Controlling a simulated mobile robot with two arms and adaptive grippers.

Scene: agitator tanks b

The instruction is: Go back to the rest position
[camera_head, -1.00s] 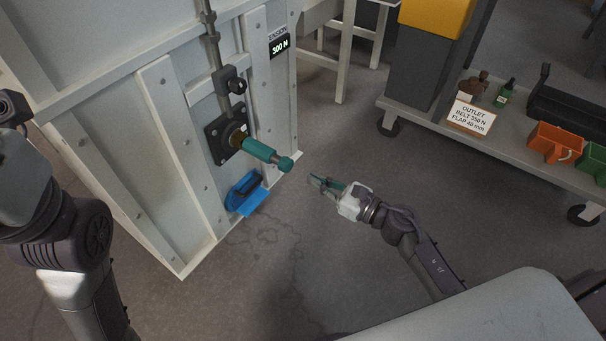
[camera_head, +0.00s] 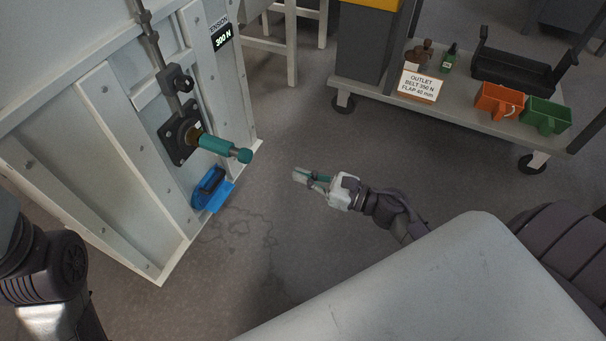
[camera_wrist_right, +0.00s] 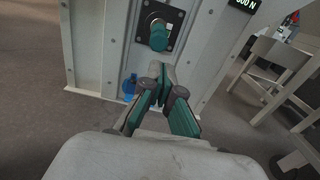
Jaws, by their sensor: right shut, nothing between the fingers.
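My right gripper (camera_head: 299,175) is shut and empty. It hangs in free air over the floor, right of the grey panelled housing (camera_head: 95,125) and apart from the teal handle (camera_head: 218,146) on it. In the right wrist view its green-lined fingers (camera_wrist_right: 163,85) come together at the tips, with the teal handle (camera_wrist_right: 158,37) beyond them. My left arm shows at the lower left of the head view, but its gripper is out of the picture.
A blue holder (camera_head: 211,189) sits low on the housing, under the handle. A grey cart (camera_head: 455,106) at the upper right carries a sign (camera_head: 419,86), an orange bin (camera_head: 498,103) and a green bin (camera_head: 543,116). A pale stool (camera_head: 291,45) stands behind. The floor between is clear.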

